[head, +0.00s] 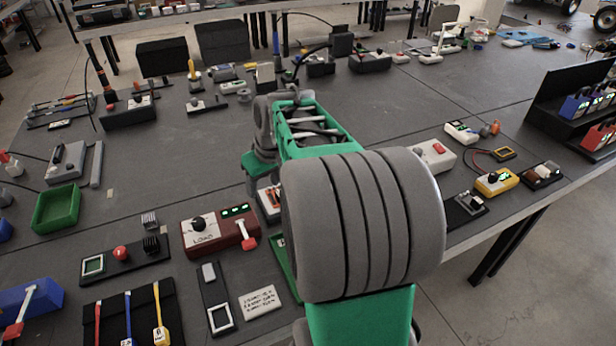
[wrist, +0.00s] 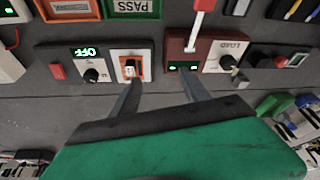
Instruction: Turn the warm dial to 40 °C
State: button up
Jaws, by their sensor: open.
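The left finger is near the orange-framed switch (wrist: 130,67).
A maroon box with a LOAD dial (wrist: 226,62) and a red-handled lever is beside the right finger. It also shows in the head view (head: 197,224). Green and orange trays (wrist: 65,9) lie beyond. Several other devices crowd the table (head: 330,110).

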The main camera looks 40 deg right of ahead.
jog(key=d+f, duration=0.2)
jog(key=d, duration=0.7)
jog(key=d+f, duration=0.3)
jog(key=d, duration=0.6)
jog(key=shift+t, duration=0.3)
jog(key=x, duration=0.7)
jog(key=shift+w+d+f, duration=0.2)
jog(key=shift+w+d, duration=0.15)
jog(key=shift+w, duration=0.1)
jog(key=shift+c, duration=0.4)
grip_shut()
